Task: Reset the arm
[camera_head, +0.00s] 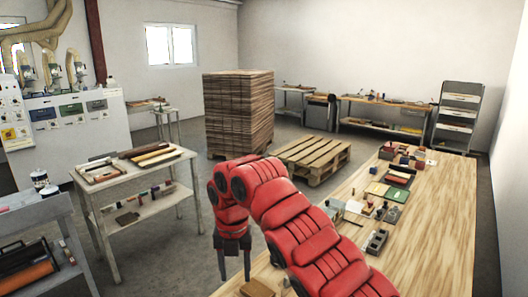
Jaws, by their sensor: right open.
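My right arm is red with black joints and reaches in from the bottom, bending down at its far end. My right gripper (233,266) points downward with its two dark fingers apart and nothing between them. It hangs by the left edge of the long wooden table (440,225); I cannot tell its exact height or whether it is over the tabletop. My left arm and gripper are not in view.
Small boxes, bottles and a green mat (396,195) lie along the table. A brown block (257,288) is near the gripper at the bottom. A white bench (130,172) stands left. A pallet (314,158) and a stack of boards (238,112) stand behind.

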